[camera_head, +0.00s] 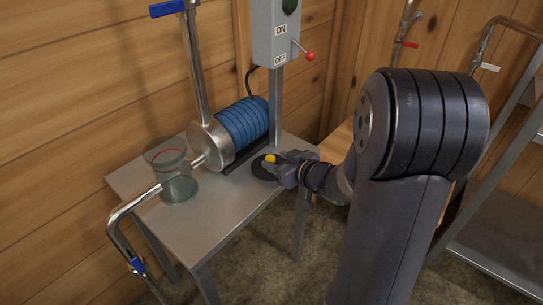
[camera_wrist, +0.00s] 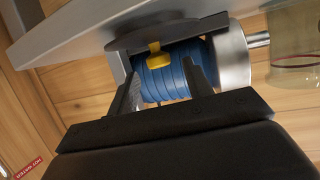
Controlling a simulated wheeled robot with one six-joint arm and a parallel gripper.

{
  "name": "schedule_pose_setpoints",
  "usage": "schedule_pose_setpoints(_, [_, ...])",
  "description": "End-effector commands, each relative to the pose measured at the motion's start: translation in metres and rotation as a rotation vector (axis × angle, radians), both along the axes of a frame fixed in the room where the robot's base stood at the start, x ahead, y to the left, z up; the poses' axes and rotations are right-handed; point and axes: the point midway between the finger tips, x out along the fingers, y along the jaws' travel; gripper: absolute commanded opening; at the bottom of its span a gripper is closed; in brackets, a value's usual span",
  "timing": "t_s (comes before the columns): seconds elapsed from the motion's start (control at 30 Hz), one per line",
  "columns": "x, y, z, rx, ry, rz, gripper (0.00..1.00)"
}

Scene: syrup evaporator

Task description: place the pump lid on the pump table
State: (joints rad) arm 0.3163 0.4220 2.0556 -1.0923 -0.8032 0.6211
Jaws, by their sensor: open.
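The pump lid is a dark disc with a yellow knob (camera_head: 271,158). The dark disc (camera_head: 261,172) appears to lie flat on the grey metal pump table (camera_head: 225,205), near its right edge. My gripper (camera_head: 279,169) is at the lid from the right, partly covering it. In the wrist view, which looks upside down, my gripper (camera_wrist: 163,72) is open and empty. The yellow knob (camera_wrist: 155,51) shows just past the fingertips, between their lines, with the disc (camera_wrist: 150,31) against the table (camera_wrist: 75,38).
The blue pump motor (camera_head: 241,127) stands on the table behind the lid. A clear glass vessel (camera_head: 178,188) with pipes is at the left. An ON/OFF switch box (camera_head: 276,35) rises behind. The table's front middle is clear. A metal rack (camera_head: 500,235) stands at right.

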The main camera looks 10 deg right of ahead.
Motion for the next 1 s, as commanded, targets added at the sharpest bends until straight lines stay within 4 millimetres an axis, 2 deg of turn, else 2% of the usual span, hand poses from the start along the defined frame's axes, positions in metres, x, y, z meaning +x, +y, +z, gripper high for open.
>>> schedule_pose_setpoints(0.03, [-0.011, -0.007, 0.008, -0.001, 0.0, -0.006, 0.48])
schedule_pose_setpoints(0.2, [-0.041, -0.021, 0.02, 0.0, -0.001, -0.006, 0.48])
schedule_pose_setpoints(0.4, [-0.063, -0.03, 0.027, 0.0, -0.001, -0.003, 0.48])
schedule_pose_setpoints(0.6, [-0.071, -0.033, 0.029, 0.0, 0.0, -0.001, 0.48])
schedule_pose_setpoints(1.0, [-0.071, -0.033, 0.029, 0.0, 0.0, 0.0, 0.48])
